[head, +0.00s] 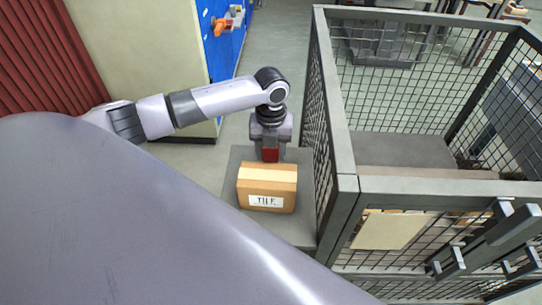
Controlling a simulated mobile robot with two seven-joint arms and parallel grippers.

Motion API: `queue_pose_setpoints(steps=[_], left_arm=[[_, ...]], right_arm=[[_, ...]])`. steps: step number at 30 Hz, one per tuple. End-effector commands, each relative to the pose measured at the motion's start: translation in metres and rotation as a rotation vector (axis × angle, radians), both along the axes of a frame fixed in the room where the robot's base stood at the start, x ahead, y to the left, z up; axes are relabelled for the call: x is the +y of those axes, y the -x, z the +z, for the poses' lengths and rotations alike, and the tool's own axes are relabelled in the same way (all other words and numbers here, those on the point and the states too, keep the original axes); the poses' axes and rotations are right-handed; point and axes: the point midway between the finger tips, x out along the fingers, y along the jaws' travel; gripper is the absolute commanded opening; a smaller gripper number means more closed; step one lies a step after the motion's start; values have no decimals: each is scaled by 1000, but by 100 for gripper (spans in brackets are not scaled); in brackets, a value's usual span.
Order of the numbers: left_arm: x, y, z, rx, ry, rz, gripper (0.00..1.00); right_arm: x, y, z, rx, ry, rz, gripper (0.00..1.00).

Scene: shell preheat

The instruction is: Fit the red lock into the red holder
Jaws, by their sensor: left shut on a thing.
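My left arm reaches in from the left and ends in my left gripper (271,145), which points down just behind a cardboard box. The gripper is shut on a small red block, which I take to be the red lock (270,155). The lock is partly covered by the fingers above it, and the box is close in front of its lower edge. I cannot tell whether the lock touches the box or the grey surface. I cannot make out a red holder. My right gripper is not in view.
The cardboard box (267,189) with a label stands on a grey surface (297,232). A mesh cage (346,155) rises close on the right. A blue board (218,60) with an orange item (219,27) is behind left. My own body covers the lower left.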

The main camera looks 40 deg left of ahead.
Motion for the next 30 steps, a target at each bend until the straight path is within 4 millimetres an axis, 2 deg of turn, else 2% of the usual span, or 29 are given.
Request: queue_pose_setpoints(steps=[1,9,15,21,30], left_arm=[[0,-1,15,-5,1,-1,11],[0,-2,94,-8,1,0,11],[0,-1,139,-4,1,1,11],[0,0,162,-1,2,0,11],[-2,0,166,-1,1,32,11]], right_arm=[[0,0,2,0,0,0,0],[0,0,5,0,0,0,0],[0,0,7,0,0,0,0],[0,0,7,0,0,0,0],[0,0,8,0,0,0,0]])
